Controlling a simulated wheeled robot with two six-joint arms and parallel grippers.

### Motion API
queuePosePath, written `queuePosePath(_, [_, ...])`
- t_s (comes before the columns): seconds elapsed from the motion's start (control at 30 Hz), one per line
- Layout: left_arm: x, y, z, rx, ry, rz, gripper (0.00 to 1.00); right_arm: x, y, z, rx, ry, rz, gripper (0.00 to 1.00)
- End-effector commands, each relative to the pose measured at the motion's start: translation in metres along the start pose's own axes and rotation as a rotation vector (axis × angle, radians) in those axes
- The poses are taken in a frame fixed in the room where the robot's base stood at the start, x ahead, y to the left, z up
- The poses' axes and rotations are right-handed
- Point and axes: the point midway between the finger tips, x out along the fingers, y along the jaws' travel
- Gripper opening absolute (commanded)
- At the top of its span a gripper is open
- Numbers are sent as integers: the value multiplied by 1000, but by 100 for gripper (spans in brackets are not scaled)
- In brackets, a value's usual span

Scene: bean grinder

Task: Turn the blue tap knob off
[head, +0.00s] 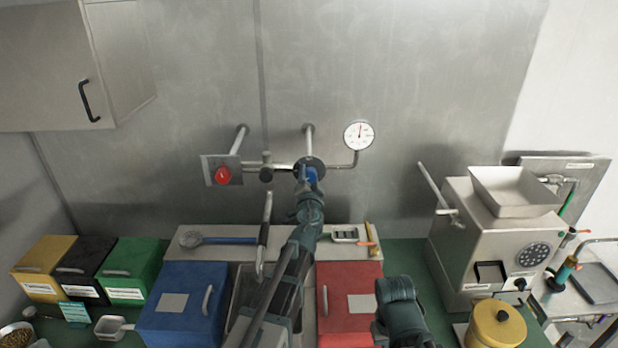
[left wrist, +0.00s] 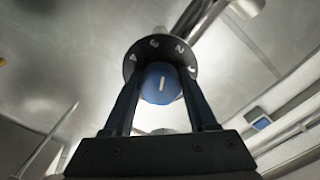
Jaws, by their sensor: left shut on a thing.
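The blue tap knob (head: 311,174) sits on a dark round dial (head: 309,163) on the pipe at the back wall. In the left wrist view the knob (left wrist: 161,84) faces me, with a white mark close to upright. White characters show on the dial plate (left wrist: 150,47) around it. My left gripper (head: 311,186) reaches up to the knob. In the left wrist view its two fingers (left wrist: 161,95) stand on either side of the knob and are shut on it. A dark arm link of mine (head: 400,310) shows at the bottom; the right gripper's fingers do not show.
A red button (head: 222,175) is on a wall plate left of the dial, and a gauge (head: 359,135) is to its right. Below stand a blue box (head: 182,300) and a red box (head: 348,300). A grinder machine (head: 500,240) stands at the right.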

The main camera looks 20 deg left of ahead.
Motion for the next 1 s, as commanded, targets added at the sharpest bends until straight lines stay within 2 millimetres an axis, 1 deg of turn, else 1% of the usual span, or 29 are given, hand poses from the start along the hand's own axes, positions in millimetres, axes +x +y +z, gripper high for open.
queuePosePath(1.0, [-1,-1,-1,964,1,1,2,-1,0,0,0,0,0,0])
